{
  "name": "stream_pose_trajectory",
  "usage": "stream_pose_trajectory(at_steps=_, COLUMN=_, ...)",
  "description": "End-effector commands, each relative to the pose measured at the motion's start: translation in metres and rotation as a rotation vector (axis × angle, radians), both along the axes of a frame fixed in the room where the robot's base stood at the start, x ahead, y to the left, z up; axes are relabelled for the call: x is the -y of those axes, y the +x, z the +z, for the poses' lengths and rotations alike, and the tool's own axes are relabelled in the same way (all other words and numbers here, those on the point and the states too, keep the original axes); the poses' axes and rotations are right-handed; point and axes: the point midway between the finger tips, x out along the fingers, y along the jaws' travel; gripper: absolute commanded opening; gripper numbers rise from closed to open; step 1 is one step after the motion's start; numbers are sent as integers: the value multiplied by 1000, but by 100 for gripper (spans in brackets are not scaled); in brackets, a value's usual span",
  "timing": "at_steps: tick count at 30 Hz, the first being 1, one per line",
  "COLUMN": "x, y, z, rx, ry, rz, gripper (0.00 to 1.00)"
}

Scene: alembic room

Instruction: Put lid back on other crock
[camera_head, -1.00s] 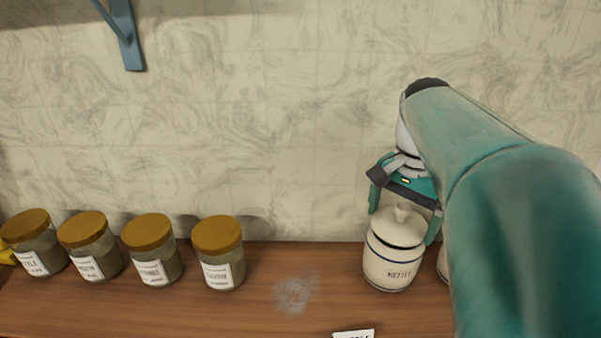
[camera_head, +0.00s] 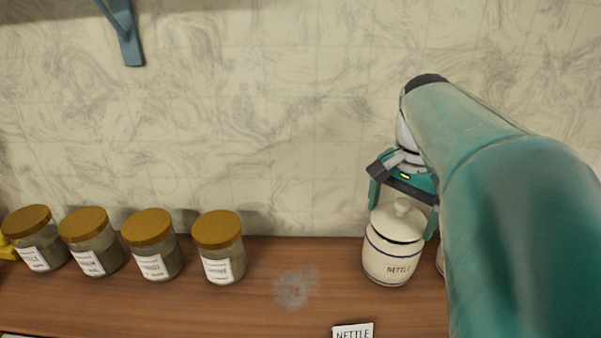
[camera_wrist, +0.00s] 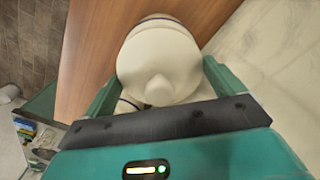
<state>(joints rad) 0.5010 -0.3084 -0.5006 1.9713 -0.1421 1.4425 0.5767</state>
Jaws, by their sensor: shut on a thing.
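A cream crock labelled NETTLE (camera_head: 390,262) stands on the wooden shelf at the right. Its cream lid (camera_head: 398,224) with a round knob sits at the crock's mouth; a thin dark line shows under its rim. I cannot tell whether it is fully seated. My gripper (camera_head: 403,215) points down over the crock, shut on the lid with one finger on each side. The wrist view shows the lid (camera_wrist: 160,55) between my two teal fingers. A sliver of another pale crock (camera_head: 440,262) shows at the right, mostly hidden by my arm.
Several glass jars with mustard lids, such as the nearest one (camera_head: 219,250), stand in a row at the left. A NETTLE card (camera_head: 353,331) lies at the front edge. A grey smudge (camera_head: 294,288) marks the clear shelf between. The wall is close behind.

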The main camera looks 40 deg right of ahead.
Motion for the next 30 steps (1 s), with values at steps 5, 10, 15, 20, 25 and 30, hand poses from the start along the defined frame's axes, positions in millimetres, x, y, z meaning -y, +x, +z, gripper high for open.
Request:
stream_pose_trajectory(at_steps=5, x=0, y=0, z=-1, rx=0, ry=0, rz=0, gripper=69)
stream_pose_trajectory(at_steps=10, x=0, y=0, z=-1, rx=0, ry=0, rz=0, gripper=69)
stream_pose_trajectory(at_steps=15, x=0, y=0, z=-1, rx=0, ry=0, rz=0, gripper=69)
stream_pose_trajectory(at_steps=20, x=0, y=0, z=-3, rx=0, ry=0, rz=0, gripper=69)
stream_pose_trajectory(at_steps=25, x=0, y=0, z=-6, rx=0, ry=1, rz=0, gripper=69)
stream_pose_trajectory(at_steps=30, x=0, y=0, z=-7, rx=0, ry=0, rz=0, gripper=69)
